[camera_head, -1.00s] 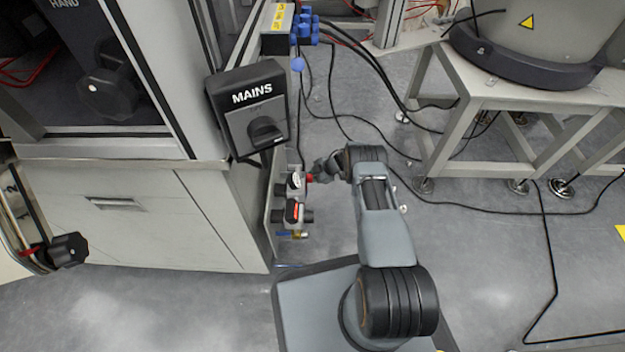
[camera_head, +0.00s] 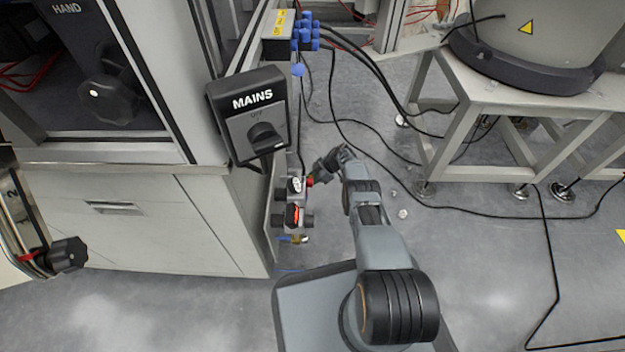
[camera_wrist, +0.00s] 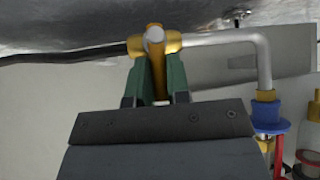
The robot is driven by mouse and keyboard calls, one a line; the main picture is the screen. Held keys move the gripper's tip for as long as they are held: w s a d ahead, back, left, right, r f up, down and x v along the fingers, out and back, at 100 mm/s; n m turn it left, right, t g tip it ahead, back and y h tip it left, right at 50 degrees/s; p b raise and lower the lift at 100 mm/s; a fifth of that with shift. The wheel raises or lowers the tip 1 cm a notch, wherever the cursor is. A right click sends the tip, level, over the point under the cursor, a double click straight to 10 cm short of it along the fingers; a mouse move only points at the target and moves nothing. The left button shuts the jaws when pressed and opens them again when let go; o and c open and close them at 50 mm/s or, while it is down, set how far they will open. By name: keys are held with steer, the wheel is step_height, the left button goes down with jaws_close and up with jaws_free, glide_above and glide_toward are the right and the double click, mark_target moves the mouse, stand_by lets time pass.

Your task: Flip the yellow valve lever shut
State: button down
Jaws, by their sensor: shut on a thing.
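In the wrist view, my gripper (camera_wrist: 158,82) has its two green fingers shut on the yellow lever (camera_wrist: 158,64). The lever is a narrow strip between the fingers, running up to a brass valve body (camera_wrist: 173,43) with a round, pale end facing the camera. A grey metal pipe (camera_wrist: 225,38) leaves the valve to the right and bends down. In the head view, my gripper (camera_head: 320,174) is small, beside the valve panel under the MAINS switch. The lever cannot be made out clearly there.
A blue fitting (camera_wrist: 267,112) and red parts lie right of my gripper in the wrist view. The MAINS switch box (camera_head: 250,112) hangs above the panel. A grey cabinet (camera_head: 130,225) stands left.

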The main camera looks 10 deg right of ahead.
steer(key=shift+w+r, duration=0.1)
steer(key=shift+r, duration=0.05)
steer(key=c, duration=1.4)
jaws_free()
steer(key=o, duration=0.3)
steer(key=p+v, duration=0.2)
steer(key=v, duration=1.1)
steer(key=shift+d+r, duration=0.2)
steer(key=shift+d, duration=0.15)
